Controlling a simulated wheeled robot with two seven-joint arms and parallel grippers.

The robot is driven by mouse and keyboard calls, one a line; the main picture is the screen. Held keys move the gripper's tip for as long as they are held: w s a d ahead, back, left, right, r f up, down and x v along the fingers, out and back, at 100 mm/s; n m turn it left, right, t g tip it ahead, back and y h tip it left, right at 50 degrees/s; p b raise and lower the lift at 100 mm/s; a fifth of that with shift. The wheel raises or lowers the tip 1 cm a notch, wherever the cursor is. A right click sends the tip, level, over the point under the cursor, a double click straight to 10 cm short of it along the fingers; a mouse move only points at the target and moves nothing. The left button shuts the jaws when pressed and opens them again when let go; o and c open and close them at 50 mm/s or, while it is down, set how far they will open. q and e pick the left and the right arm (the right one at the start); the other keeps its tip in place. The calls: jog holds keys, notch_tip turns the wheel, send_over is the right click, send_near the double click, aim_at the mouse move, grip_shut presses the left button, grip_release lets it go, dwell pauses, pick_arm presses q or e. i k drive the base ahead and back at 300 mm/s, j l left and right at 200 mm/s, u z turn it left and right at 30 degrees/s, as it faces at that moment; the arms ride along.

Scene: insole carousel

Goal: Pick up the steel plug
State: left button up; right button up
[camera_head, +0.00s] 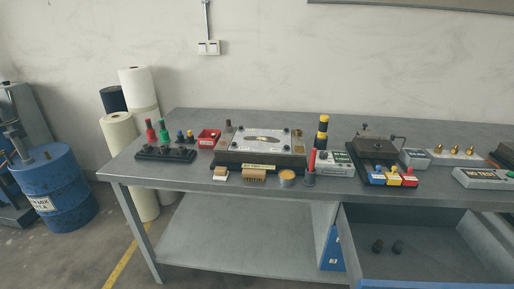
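I cannot tell for certain which thing is the steel plug. Several brass-coloured pointed pieces stand on a grey block (458,158) at the right of the table. Neither of my grippers is in view.
The grey table (190,189) carries a metal-topped fixture (258,140), a dark rack (165,154) with red and green handles, a red bin (209,138), and a dark device (376,150). A blue drum (55,190) stands at left. The lower shelf is mostly clear.

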aim_at(399, 245)
jog(key=z, duration=1.3)
